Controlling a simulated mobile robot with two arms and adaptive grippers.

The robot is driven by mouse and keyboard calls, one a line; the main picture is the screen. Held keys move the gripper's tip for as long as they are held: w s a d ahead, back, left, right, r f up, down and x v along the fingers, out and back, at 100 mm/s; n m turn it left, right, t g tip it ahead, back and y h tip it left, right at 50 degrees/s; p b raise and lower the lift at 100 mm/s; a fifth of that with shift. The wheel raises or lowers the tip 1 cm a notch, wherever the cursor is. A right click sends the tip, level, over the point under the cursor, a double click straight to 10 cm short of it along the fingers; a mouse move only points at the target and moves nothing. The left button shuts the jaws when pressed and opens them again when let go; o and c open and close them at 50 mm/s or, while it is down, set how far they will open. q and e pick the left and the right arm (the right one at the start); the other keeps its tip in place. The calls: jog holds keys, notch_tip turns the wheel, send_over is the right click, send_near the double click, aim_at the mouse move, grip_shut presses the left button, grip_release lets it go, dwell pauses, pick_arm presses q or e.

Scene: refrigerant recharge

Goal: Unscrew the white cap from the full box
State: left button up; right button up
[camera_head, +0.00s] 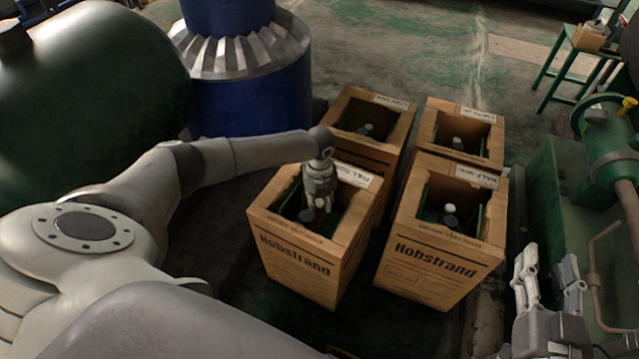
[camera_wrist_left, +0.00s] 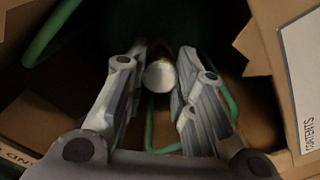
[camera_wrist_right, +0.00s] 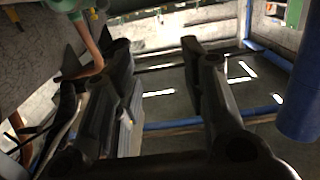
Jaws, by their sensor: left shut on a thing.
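The full box (camera_head: 295,262) is an open-topped brown carton at the front left of the group of boxes, with a label reading FULL. My left gripper (camera_head: 319,192) points down into its opening and is shut on the white cap (camera_wrist_left: 159,76). In the left wrist view the cap shows as a small pale round top between the fingertips (camera_wrist_left: 158,85); what lies below it is dark and mostly hidden. My right gripper (camera_head: 551,272) is at the lower right of the head view, apart from the boxes, with its fingers spread and nothing between them (camera_wrist_right: 160,75).
A box labelled HALF (camera_head: 440,270) stands to the right of the full box. Two more open boxes (camera_head: 372,152) (camera_head: 468,155) stand behind. A blue column (camera_head: 245,100) and a dark green tank (camera_head: 90,80) are at the left. Green machinery (camera_head: 605,150) is at the right.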

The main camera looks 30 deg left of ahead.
aim_at(320, 202)
pick_arm(q)
jog(key=shift+r+p, duration=0.55)
jog(key=shift+r, duration=0.05)
jog(key=shift+r+p, duration=0.3)
jog(key=shift+r, duration=0.2)
jog(key=shift+r+p, duration=0.35)
jog(key=shift+p, duration=0.15)
jog(key=shift+r, duration=0.25)
jog(key=shift+r+p, duration=0.35)
jog(key=shift+p, duration=0.25)
jog(key=shift+r, duration=0.1)
pick_arm(e)
jog(key=s+d+f+g+h, duration=0.3)
jog(key=s+d+f+g, duration=0.2)
jog(key=s+f+g, duration=0.6)
jog(key=shift+s+d+f+m, duration=0.25)
jog(key=shift+s+f, duration=0.55)
jog(key=shift+f, duration=0.8)
